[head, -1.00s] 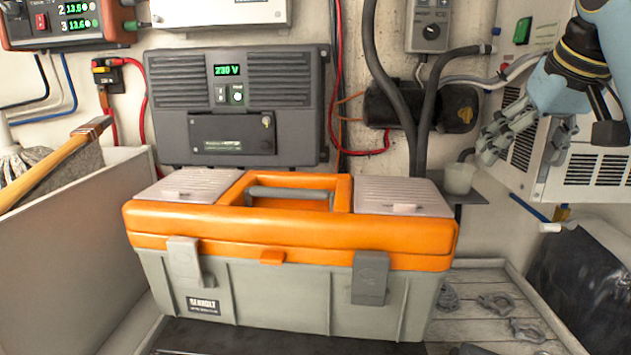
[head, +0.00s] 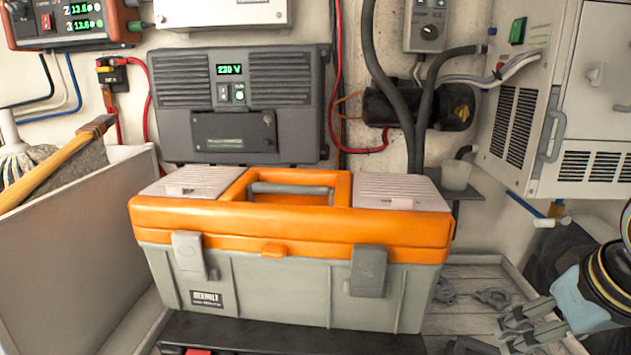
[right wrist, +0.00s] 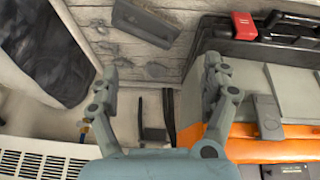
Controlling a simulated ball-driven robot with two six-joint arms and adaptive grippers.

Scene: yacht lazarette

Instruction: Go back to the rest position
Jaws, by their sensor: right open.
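My right gripper (head: 522,322) is low at the right edge of the head view, beside the right end of the orange and grey toolbox (head: 290,280). In the right wrist view my right gripper (right wrist: 165,75) has its two fingers spread wide with nothing between them. The toolbox (right wrist: 290,95) is at the right of that view, close to one finger; I cannot tell whether they touch. The toolbox is closed, its handle folded down, on a dark surface (head: 250,335). My left gripper is not in view.
A white cabinet (head: 600,130) with vents and a handle is on the right wall. A small cup (head: 457,175) sits on a wall shelf. A white partition (head: 75,215) stands left, with a wooden-handled tool (head: 60,160) behind it. Slatted boards (head: 480,280) with small grey parts lie right of the toolbox.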

